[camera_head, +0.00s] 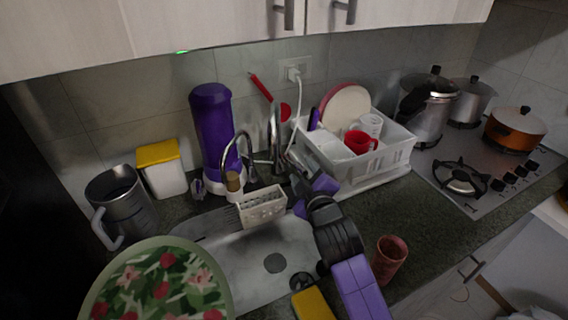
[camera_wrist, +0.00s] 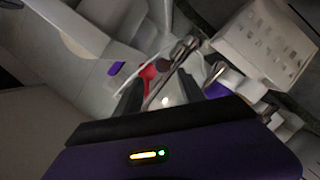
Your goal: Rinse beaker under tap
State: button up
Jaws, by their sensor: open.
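A reddish tumbler (camera_head: 390,258), perhaps the beaker, stands upright on the counter right of the sink (camera_head: 235,250). A steel tap (camera_head: 276,135) rises behind the sink, beside a thinner curved spout (camera_head: 232,150). The tap also shows in the wrist view (camera_wrist: 172,72). My gripper (camera_wrist: 165,90) is open and empty, its dark fingers on either side of the tap's metal in the picture; I cannot tell whether they touch it. In the head view my gripper (camera_head: 298,168) is behind the sink, well away from the tumbler.
A white dish rack (camera_head: 385,158) with dishes stands right of the tap. A sponge caddy (camera_head: 262,206) hangs at the sink's back. A grey jug (camera_head: 120,200) and a floral plate (camera_head: 160,285) are at left. Pots stand on the stove (camera_head: 490,165).

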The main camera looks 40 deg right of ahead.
jog(key=shift+s+d+f, duration=0.1)
jog(key=shift+s+f, duration=0.15)
jog(key=shift+f, duration=0.25)
jog(key=shift+w+f+n+g, duration=0.1)
jog(key=shift+n+g, duration=0.2)
jog(key=x, duration=0.7)
jog(key=shift+w+p, duration=0.25)
jog(key=shift+p, duration=0.15)
grip_shut()
jog(key=shift+d, duration=0.1)
dwell(0.4)
